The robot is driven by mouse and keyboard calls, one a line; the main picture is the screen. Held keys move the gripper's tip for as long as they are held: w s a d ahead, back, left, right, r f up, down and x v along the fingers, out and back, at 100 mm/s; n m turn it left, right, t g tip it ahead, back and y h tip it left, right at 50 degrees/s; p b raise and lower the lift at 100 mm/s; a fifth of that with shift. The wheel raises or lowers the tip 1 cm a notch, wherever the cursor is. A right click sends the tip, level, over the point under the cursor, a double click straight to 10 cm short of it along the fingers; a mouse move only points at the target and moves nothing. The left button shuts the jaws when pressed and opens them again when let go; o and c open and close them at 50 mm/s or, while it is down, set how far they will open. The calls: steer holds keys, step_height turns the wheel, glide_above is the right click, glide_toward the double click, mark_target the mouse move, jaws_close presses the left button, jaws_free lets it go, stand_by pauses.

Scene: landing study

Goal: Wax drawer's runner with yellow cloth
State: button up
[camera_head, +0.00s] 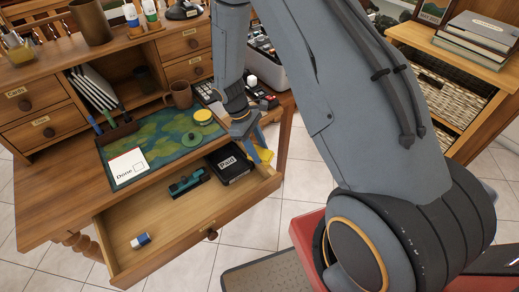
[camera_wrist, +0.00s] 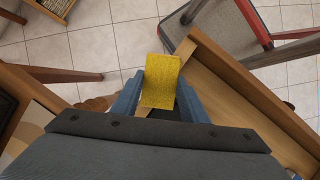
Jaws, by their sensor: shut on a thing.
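The desk's drawer (camera_head: 165,215) is pulled open below the desktop; it also shows in the wrist view (camera_wrist: 245,85). My gripper (camera_head: 256,142) is at the drawer's right side, near the desktop edge. Its blue fingers (camera_wrist: 158,98) are shut on a yellow cloth (camera_wrist: 162,78), which also shows in the head view (camera_head: 263,155). In the wrist view the cloth lies over a narrow wooden strip (camera_wrist: 186,60) along the drawer's side; I cannot tell whether they touch. I cannot make out the runner for certain. A round yellow tin (camera_head: 203,116) stands on the green desk mat (camera_head: 150,146), with a green disc (camera_head: 192,139) beside it.
The drawer holds a black box (camera_head: 232,165), a green stapler-like tool (camera_head: 187,183) and a small blue-and-white block (camera_head: 140,241). A white "Done" card (camera_head: 127,166) lies on the mat. A brown mug (camera_head: 180,95) stands behind. A red-edged chair (camera_head: 305,235) is close at right.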

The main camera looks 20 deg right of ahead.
steer(key=shift+s+a, duration=0.3)
steer(key=shift+a, duration=0.45)
steer(key=shift+r, duration=0.1)
steer(key=shift+r+p, duration=2.25)
steer(key=shift+r, duration=1.15)
